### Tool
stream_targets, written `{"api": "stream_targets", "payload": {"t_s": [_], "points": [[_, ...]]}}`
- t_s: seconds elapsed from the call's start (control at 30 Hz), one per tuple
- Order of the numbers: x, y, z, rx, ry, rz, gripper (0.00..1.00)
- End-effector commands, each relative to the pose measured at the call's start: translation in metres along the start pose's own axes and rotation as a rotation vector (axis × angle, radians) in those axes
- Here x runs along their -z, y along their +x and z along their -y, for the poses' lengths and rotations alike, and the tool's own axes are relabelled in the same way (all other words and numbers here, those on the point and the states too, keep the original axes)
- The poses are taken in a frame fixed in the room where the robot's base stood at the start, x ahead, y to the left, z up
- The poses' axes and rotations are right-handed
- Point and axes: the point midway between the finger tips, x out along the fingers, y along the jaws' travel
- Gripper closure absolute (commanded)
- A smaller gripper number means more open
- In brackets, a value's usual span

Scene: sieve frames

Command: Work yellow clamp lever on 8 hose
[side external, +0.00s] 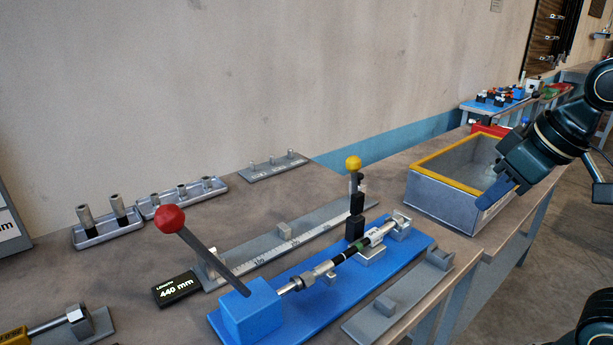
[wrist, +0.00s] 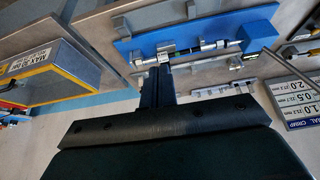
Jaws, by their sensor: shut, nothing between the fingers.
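The yellow clamp lever (side external: 353,163) is a yellow ball on a dark upright toggle on the blue fixture (side external: 405,258). The hose (side external: 328,266), with a green-banded label (side external: 375,236), lies along the fixture beside the clamp's foot; the label's number is too small to read surely. The hose also shows in the wrist view (wrist: 208,45); I cannot pick out the yellow ball there. My gripper (side external: 486,202) is shut and empty, at the bin, well to the right of the lever. Its fingers show in the wrist view (wrist: 157,74).
A red-ball lever (side external: 170,219) leans up from the fixture's left end. A grey bin with a yellow rim (side external: 425,185) stands near my gripper.

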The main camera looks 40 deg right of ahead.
Motion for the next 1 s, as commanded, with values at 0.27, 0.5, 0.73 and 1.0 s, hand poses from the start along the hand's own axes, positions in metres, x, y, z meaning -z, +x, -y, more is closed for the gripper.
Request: {"api": "stream_targets", "payload": {"t_s": [0.27, 0.5, 0.73, 1.0], "points": [[0.072, -0.007, -0.004, -0.016, 0.022, 0.038, 1.00], [0.134, -0.001, -0.008, -0.029, 0.043, 0.072, 1.00], [0.190, 0.014, -0.010, -0.039, 0.065, 0.102, 1.00], [0.249, 0.044, -0.013, -0.048, 0.092, 0.139, 1.00]]}}
